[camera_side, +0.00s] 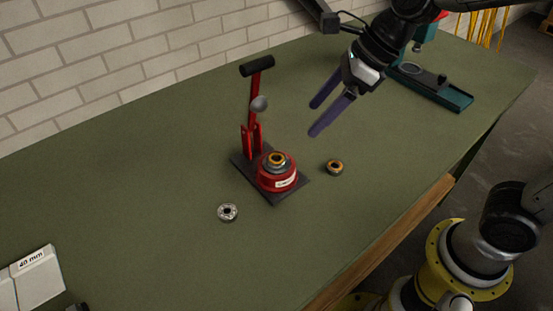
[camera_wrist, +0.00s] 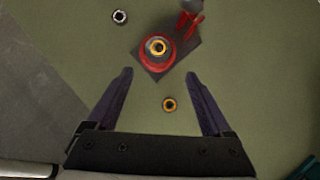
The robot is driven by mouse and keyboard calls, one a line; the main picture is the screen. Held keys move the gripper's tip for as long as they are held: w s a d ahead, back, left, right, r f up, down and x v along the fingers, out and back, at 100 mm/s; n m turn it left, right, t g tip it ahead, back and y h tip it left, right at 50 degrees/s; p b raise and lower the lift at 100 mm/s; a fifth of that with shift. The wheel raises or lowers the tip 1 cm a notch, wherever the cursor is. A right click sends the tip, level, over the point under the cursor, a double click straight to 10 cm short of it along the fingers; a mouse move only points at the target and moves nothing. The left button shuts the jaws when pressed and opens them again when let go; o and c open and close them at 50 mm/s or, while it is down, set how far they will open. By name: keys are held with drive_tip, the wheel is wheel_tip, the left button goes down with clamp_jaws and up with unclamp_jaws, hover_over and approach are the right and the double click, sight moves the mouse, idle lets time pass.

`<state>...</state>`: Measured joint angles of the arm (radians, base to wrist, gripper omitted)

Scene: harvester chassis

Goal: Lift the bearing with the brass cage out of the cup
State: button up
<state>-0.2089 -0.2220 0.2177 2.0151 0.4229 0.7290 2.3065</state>
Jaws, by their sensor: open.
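A bearing with a brass-coloured ring (camera_side: 277,159) sits in the top of the red cup (camera_side: 268,179) of a small lever press; it also shows in the wrist view (camera_wrist: 157,47). A second brass-coloured bearing (camera_side: 335,167) lies on the table right of the cup, and shows between my fingers in the wrist view (camera_wrist: 169,104). A silver bearing (camera_side: 228,212) lies on the table at the front left. My gripper (camera_side: 316,118) is open and empty, above the table, up and to the right of the cup in the side view. It touches nothing.
The press's red lever (camera_side: 254,100) with a black handle stands upright behind the cup on a dark base plate (camera_side: 287,193). A teal tool (camera_side: 435,88) stands at the back right, a white box (camera_side: 38,277) at the front left. The green table between is mostly clear.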

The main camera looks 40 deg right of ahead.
approach(277, 158)
wheel_tip(277, 158, down, 2)
drive_tip(key=w, duration=0.1)
drive_tip(key=shift+a+x, duration=0.2)
drive_tip(key=shift+x, duration=1.3)
drive_tip(key=shift+a+x, duration=0.15)
drive_tip(key=shift+x, duration=1.3)
drive_tip(key=shift+s, duration=0.2)
drive_tip(key=shift+c, duration=0.2)
drive_tip(key=shift+r, duration=0.1)
clamp_jaws()
